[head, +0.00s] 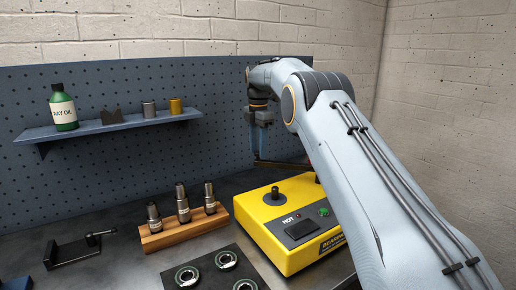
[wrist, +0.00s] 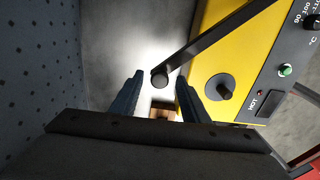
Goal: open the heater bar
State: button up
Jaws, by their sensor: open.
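The yellow heater (head: 290,225) stands on the bench, with a dark post on top and a panel marked HOT; it also shows in the wrist view (wrist: 217,50). The dark heater bar (wrist: 215,40) crosses the heater top at a slant, and its round knob end (wrist: 160,79) reaches past the heater's edge. In the head view the bar (head: 285,164) is partly hidden by my arm. My gripper (head: 262,142) is open above the heater's back side. In the wrist view its fingertips (wrist: 160,76) lie either side of the knob; I cannot tell whether they touch it.
A wooden stand (head: 184,234) with several metal tools is left of the heater. A dark mat (head: 210,269) with ring bearings lies in front. A shelf (head: 115,128) holds a green oil bottle (head: 63,110) and small parts. A black fixture (head: 75,250) sits at left.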

jog(key=shift+r, duration=0.1)
notch_tip(320, 180, up, 5)
jog(key=shift+r+b, duration=0.2)
jog(key=shift+b, duration=0.25)
jog(key=shift+r+p, duration=0.8)
jog(key=shift+r, duration=0.25)
